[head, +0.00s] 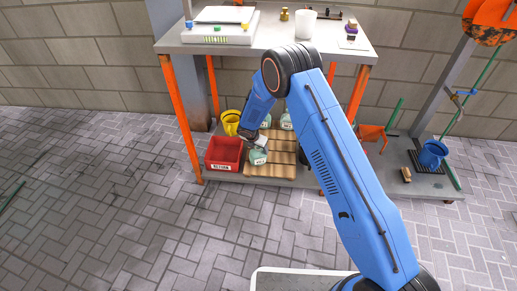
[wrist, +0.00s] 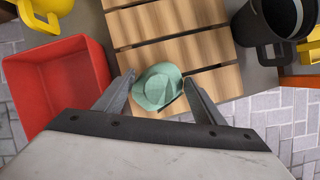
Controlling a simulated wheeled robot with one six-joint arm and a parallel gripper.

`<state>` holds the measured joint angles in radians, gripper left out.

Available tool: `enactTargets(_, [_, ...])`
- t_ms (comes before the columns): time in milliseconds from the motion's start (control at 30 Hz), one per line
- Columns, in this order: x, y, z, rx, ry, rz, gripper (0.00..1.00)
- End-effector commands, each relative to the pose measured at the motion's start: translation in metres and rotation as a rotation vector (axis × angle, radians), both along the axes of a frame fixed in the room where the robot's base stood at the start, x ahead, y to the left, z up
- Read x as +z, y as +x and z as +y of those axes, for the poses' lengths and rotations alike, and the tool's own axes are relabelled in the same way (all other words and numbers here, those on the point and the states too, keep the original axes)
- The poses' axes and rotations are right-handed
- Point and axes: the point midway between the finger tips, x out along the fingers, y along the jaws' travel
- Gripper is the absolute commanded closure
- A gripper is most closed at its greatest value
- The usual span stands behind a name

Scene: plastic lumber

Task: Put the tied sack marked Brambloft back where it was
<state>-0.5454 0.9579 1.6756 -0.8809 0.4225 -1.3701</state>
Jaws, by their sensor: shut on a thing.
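My gripper (head: 254,142) reaches down to the lower shelf and is shut on a pale green sack (head: 258,157). In the wrist view the sack (wrist: 157,88) sits between the two fingertips (wrist: 158,80), over the front edge of a slatted wooden pallet (wrist: 215,50). The pallet also shows in the head view (head: 270,171). The sack's pale label is too small to read. I cannot tell whether the sack rests on the slats or hangs just above them. Two similar sacks, one at the back (head: 286,122) and one left of it (head: 266,121), are partly hidden by my arm.
A red bin (head: 224,153) stands left of the pallet; its open top shows in the wrist view (wrist: 60,85). A yellow bucket (head: 230,121) is behind it. A dark container (wrist: 272,22) stands right of the pallet. The upper shelf (head: 270,42) overhangs. Orange legs (head: 181,118) flank the shelf.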

Motion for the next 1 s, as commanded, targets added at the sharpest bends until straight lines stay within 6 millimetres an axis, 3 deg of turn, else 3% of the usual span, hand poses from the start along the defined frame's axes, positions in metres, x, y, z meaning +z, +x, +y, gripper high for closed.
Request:
enactTargets(33, [-0.001,0.0,0.0,0.0,0.0,0.0,0.34])
enactTargets(100, [-0.001,0.0,0.0,0.0,0.0,0.0,0.18])
enactTargets(533, [0.007,-0.002,0.001,-0.001,0.001,-0.001,0.18])
enactTargets(1000, [0.081,-0.029,0.014,0.001,0.001,-0.002,0.18])
